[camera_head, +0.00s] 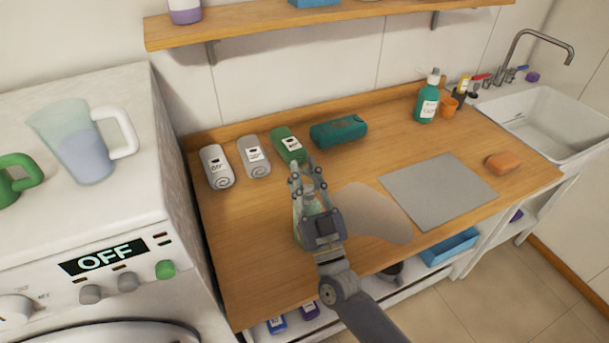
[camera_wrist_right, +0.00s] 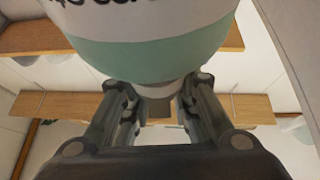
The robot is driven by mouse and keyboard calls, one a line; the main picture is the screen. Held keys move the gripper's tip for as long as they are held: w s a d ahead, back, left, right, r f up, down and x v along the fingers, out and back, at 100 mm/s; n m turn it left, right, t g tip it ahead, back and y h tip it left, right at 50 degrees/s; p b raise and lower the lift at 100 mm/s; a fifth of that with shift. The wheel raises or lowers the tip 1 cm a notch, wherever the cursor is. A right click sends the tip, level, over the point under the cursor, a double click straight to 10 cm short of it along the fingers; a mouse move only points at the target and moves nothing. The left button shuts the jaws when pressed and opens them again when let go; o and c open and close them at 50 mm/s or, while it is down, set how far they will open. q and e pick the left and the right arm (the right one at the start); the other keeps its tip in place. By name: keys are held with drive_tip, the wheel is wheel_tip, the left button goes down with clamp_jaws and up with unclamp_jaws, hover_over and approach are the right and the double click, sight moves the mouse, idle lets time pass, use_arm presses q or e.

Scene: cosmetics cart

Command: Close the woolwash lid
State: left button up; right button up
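A white and mint-green bottle (camera_wrist_right: 150,45) with partly visible lettering fills the top of the right wrist view, close to the camera. Its narrow light end (camera_wrist_right: 155,90) shows between the fingers of my right gripper (camera_wrist_right: 160,115). In the head view my right gripper (camera_head: 307,180) is over the front left of the counter, its fingers apart. A pale green edge shows beside it, mostly hidden by the gripper. I cannot tell whether the fingers touch the bottle, whether it is the woolwash, or how its lid stands. My left gripper is not in view.
Rolled towels (camera_head: 254,157) and a teal case (camera_head: 339,131) lie behind the gripper on the wooden counter (camera_head: 240,255). A grey mat (camera_head: 438,190), orange soap (camera_head: 503,162) and a teal bottle (camera_head: 427,100) are to the right. A washing machine (camera_head: 100,235) stands left.

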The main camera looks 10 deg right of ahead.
drive_tip(key=o, duration=0.4)
drive_tip(key=shift+o, duration=0.2)
drive_tip(key=v, duration=1.2)
